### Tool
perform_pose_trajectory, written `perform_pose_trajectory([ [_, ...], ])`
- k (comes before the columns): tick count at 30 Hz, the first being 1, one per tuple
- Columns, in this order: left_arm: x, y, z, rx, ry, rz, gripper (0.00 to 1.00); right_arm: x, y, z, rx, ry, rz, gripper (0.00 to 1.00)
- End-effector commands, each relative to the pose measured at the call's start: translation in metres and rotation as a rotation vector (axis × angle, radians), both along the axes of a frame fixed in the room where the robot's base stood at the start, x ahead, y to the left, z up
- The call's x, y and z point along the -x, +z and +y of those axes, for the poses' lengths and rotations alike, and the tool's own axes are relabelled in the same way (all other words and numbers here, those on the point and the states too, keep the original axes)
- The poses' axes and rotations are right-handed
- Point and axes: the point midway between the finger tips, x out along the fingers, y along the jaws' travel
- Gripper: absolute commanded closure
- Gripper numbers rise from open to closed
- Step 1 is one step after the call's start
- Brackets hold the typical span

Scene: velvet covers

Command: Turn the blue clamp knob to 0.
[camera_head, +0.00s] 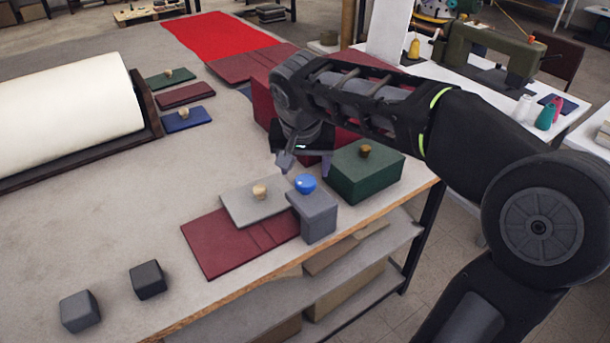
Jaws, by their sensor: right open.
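The blue clamp knob (305,183) is a round blue ball on top of a grey block (316,217) near the table's front edge. I cannot read any marking or number on it. My right gripper (306,163) is open and empty, just behind and above the knob, with its fingers pointing down toward the table. The near finger looks close to the knob, but I cannot tell whether they touch. My left gripper is not in view.
A grey board with a wooden knob (240,206) lies on a dark red folded cover (213,246) left of the block. A green box (368,175) stands at right. A white roll (60,110) lies behind; the table's middle is clear.

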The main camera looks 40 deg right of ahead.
Motion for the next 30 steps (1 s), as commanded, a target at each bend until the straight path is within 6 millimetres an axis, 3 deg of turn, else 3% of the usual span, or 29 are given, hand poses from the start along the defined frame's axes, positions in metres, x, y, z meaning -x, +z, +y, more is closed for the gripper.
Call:
perform_pose_trajectory([
  [9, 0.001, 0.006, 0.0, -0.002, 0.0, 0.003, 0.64, -0.013, -0.043, -0.011, -0.001, -0.001, 0.004, 0.36],
  [20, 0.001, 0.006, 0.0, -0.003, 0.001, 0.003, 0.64, -0.016, -0.051, -0.013, -0.001, 0.0, 0.001, 0.36],
  [30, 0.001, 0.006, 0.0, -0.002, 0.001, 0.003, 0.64, -0.016, -0.05, -0.013, -0.001, 0.0, 0.0, 0.62],
])
